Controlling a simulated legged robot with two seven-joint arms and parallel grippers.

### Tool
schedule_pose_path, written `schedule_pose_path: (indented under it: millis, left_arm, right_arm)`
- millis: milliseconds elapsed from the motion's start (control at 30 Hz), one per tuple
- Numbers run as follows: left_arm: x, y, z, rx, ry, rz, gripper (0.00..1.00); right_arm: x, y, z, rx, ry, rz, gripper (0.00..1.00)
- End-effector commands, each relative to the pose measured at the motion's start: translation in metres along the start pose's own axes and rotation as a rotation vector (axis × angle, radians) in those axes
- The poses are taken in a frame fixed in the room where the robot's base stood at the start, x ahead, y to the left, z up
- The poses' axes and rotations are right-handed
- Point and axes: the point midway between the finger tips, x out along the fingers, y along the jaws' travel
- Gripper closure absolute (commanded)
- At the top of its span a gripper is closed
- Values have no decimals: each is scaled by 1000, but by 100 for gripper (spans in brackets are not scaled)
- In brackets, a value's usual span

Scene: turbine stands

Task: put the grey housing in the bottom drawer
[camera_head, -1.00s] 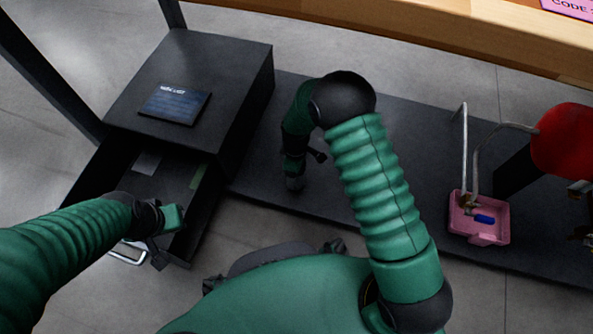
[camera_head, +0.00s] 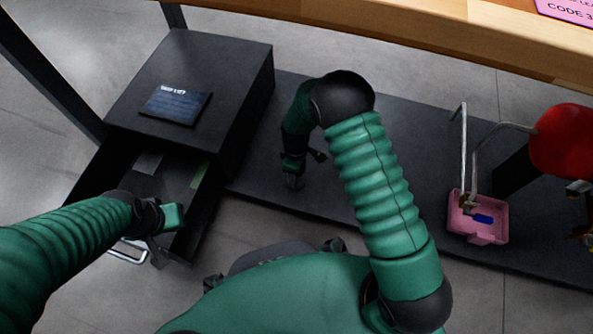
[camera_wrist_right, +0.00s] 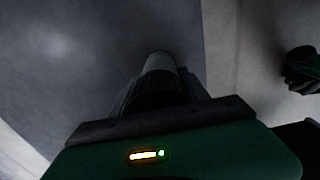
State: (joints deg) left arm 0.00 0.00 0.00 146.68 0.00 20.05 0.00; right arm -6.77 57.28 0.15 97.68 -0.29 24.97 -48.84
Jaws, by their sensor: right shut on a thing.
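The bottom drawer (camera_head: 208,205) stands pulled out of a black cabinet (camera_head: 190,80) at the left. A flat pale piece and a green piece show inside it. My left gripper (camera_head: 172,217) is at the drawer's front, near its metal handle (camera_head: 128,253); its jaw gap cannot be made out. My right gripper (camera_head: 293,182) points down over the dark platform, to the right of the drawer. In the right wrist view my right gripper (camera_wrist_right: 160,75) is shut on a grey rounded part, seemingly the grey housing (camera_wrist_right: 160,62). The jaws hide most of it.
A pink bin (camera_head: 462,222) with a blue item (camera_head: 483,218) stands at the right, beside bent metal pipes and a red rounded object (camera_head: 565,142). A wooden tabletop (camera_head: 400,30) crosses the top. The dark platform (camera_head: 410,165) is mostly clear between cabinet and bin.

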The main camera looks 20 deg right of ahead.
Motion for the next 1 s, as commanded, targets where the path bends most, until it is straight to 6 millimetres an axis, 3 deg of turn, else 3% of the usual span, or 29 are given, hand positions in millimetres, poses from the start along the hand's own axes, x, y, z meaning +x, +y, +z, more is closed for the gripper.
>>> schedule_pose_path:
  millis: [1000]
  left_arm:
    - [-12, 0, -3, 0, 0, 0, 100]
  right_arm:
    - [-14, 0, 0, 0, 1, 1, 100]
